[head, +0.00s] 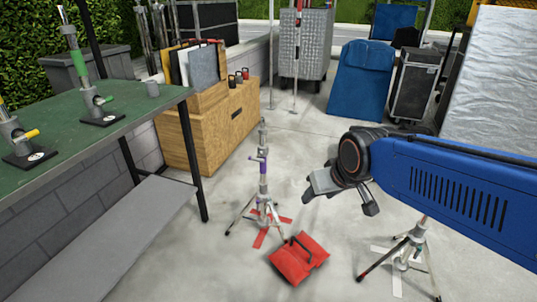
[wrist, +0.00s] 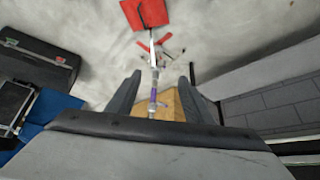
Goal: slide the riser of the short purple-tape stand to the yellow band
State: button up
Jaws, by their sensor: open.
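The short purple-tape stand (head: 264,190) stands upright on the concrete in the middle of the head view, its legs over a red floor cross. Purple tape (head: 263,169) wraps its column, with a purple handle and the thin riser (head: 263,137) above. I cannot make out a yellow band on it. My gripper (head: 338,201) is right of the stand, open and empty. In the wrist view the stand (wrist: 154,82) shows between the two fingers (wrist: 163,75), apart from both; its purple part is low between them.
A red sandbag (head: 298,259) lies by the stand's feet. Another stand (head: 408,250) is at the lower right, below my arm. A green table (head: 140,103) with taped stands is at left, a wooden crate (head: 215,130) behind.

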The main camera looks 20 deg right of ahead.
jog(key=w+a+f+t, duration=0.1)
jog(key=w+f+t, duration=0.15)
jog(key=w, duration=1.15)
jog(key=w+a+f+t, duration=0.1)
jog(key=w+f+t, duration=0.15)
jog(key=w, duration=1.15)
jog(key=t+h, duration=0.1)
jog(key=t, duration=0.6)
send_near(264, 141)
jog(key=shift+m, duration=0.3)
jog(key=shift+w+d+r, duration=0.1)
jog(key=shift+w, duration=2.85)
jog(key=shift+w+d+r, duration=0.1)
jog(key=shift+w+r, duration=0.05)
jog(key=shift+w, duration=2.85)
jog(key=shift+c, duration=0.6)
grip_shut()
jog(key=shift+r, duration=6.05)
jog(key=shift+o, duration=1)
grip_release()
